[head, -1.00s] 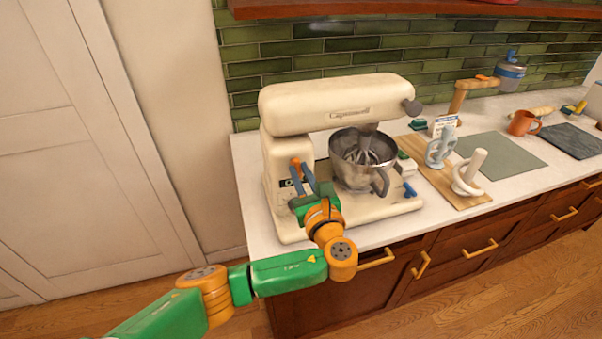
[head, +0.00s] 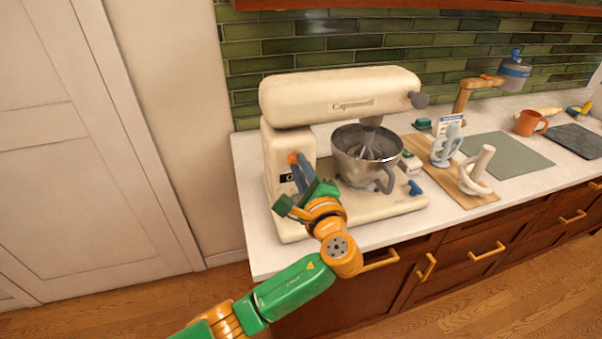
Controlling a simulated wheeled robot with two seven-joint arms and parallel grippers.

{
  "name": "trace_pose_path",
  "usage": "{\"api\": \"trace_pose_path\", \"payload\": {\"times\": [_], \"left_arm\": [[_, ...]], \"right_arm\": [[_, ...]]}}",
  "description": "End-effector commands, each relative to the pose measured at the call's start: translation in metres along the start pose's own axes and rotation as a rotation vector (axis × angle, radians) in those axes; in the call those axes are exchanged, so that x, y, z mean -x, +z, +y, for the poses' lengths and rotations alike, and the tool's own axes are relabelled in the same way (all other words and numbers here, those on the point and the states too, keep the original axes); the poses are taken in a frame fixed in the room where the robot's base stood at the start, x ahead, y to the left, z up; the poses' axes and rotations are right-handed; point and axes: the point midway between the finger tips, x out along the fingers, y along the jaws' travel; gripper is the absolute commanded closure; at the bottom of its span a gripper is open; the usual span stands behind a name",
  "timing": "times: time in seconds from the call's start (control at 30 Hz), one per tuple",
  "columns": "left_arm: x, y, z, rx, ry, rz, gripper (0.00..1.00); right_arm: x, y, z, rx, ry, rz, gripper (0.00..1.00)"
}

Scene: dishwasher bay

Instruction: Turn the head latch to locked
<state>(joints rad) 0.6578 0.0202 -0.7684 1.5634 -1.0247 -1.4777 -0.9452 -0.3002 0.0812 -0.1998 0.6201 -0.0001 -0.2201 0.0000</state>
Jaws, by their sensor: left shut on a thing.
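The cream stand mixer (head: 340,92) stands on the near left of the white counter, its head level above the steel bowl (head: 352,140). The head latch (head: 292,158) shows as a small orange end on the left side of the mixer's column, beside a dark label. My left gripper (head: 300,168) reaches up to it from below, its blue-grey fingers shut on the latch. The fingers and green gripper body hide most of the latch, so its exact setting cannot be read. My right gripper is not in view.
A wooden board (head: 468,190) with a pale blue attachment (head: 446,146) and a white attachment (head: 476,172) lies right of the mixer. An orange mug (head: 529,122) and a grey-green mat (head: 508,154) are farther right.

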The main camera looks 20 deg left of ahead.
Motion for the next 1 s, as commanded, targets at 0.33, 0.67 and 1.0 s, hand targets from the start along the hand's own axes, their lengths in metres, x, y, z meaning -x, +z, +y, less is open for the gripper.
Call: {"api": "trace_pose_path", "payload": {"times": [0.33,0.67,1.0], "left_arm": [[0.000,-0.002,0.005,0.290,0.002,0.001,1.00],[0.000,-0.002,0.004,0.463,0.001,0.001,1.00],[0.000,-0.001,0.004,0.521,0.001,0.001,1.00]], "right_arm": [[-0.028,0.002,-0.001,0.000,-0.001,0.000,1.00],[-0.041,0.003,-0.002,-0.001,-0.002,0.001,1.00],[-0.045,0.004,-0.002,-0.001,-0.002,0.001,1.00]]}}
